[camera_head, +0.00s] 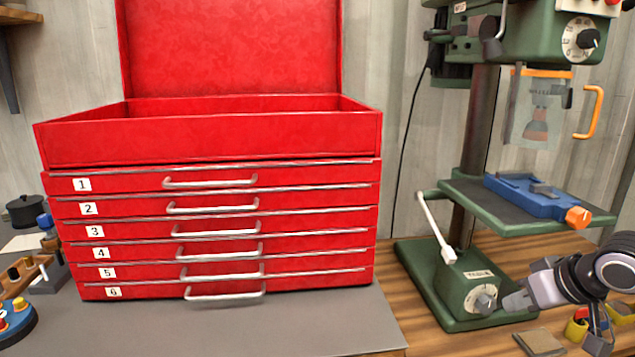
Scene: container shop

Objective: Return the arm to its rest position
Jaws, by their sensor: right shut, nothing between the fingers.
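My right arm comes in at the lower right edge, in front of the green drill press base. My right gripper (517,300) points left, low over the bench, with its fingers shut and nothing held. Part of it blends with the dark and grey shapes around it. My left arm and gripper are out of view.
A red tool chest (210,140) with its lid up and numbered drawers shut stands on a grey mat (340,325). The green drill press (470,285) carries a blue vise (535,198). Small items crowd both lower corners; the front mat is clear.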

